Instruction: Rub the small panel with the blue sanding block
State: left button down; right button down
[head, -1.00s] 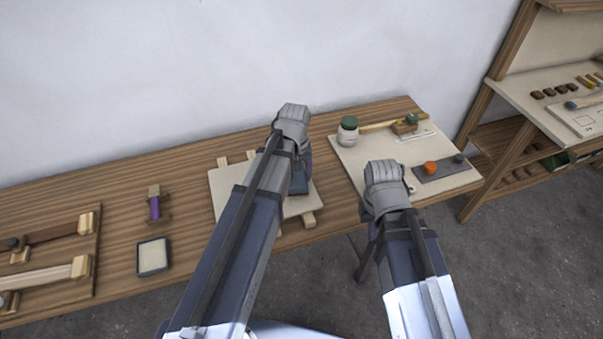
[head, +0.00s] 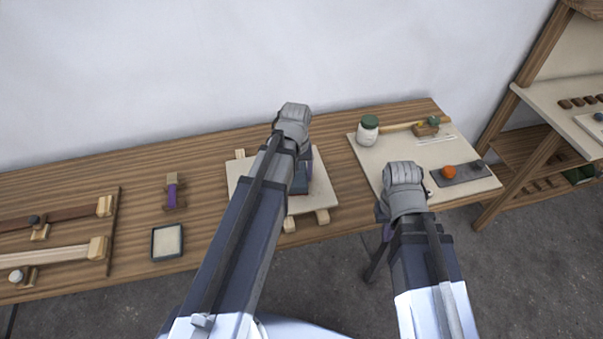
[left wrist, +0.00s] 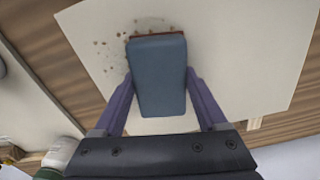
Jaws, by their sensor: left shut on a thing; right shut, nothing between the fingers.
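The small panel (head: 243,180) is a pale board lying on wooden strips on the bench, and it also shows in the left wrist view (left wrist: 240,60). My left gripper (left wrist: 160,85) is shut on the blue sanding block (left wrist: 158,78), with one finger on each side. The block is over the panel and looks flat on it, though contact is hard to tell. Dark specks (left wrist: 125,45) show on the panel beside the block. In the head view my arm hides most of the block (head: 300,184). My right gripper (head: 385,235) is shut and empty, by the bench's front edge.
A pale board (head: 365,165) at right bears a green-lidded jar (head: 368,130), an orange knob (head: 449,172) on a grey strip and a wooden tool. A dark-rimmed tray (head: 167,242) and a purple-banded wooden piece (head: 173,192) stand left. Bare bench lies between.

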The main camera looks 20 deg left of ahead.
pick_arm(q)
jog(key=shift+s+a, duration=0.1)
jog(key=shift+a, duration=0.05)
jog(key=shift+s+a, duration=0.45)
jog(key=shift+a, duration=0.25)
jog(key=shift+s+a, duration=0.45)
jog(key=shift+a, duration=0.25)
jog(key=shift+f, duration=0.15)
jog(key=shift+w+d, duration=0.55)
jog(key=shift+d, duration=0.25)
jog(key=shift+w+d, duration=0.5)
jog(key=shift+d, duration=0.3)
jog(key=shift+w+d+r, duration=0.15)
jog(key=shift+w+d, duration=0.3)
jog(key=shift+d, duration=0.2)
jog(key=shift+w+d+r, duration=0.1)
jog(key=shift+w+d, duration=0.35)
jog(key=shift+d, duration=0.15)
jog(key=shift+w+d, duration=0.1)
jog(key=shift+d, duration=0.05)
jog(key=shift+w+d, duration=0.1)
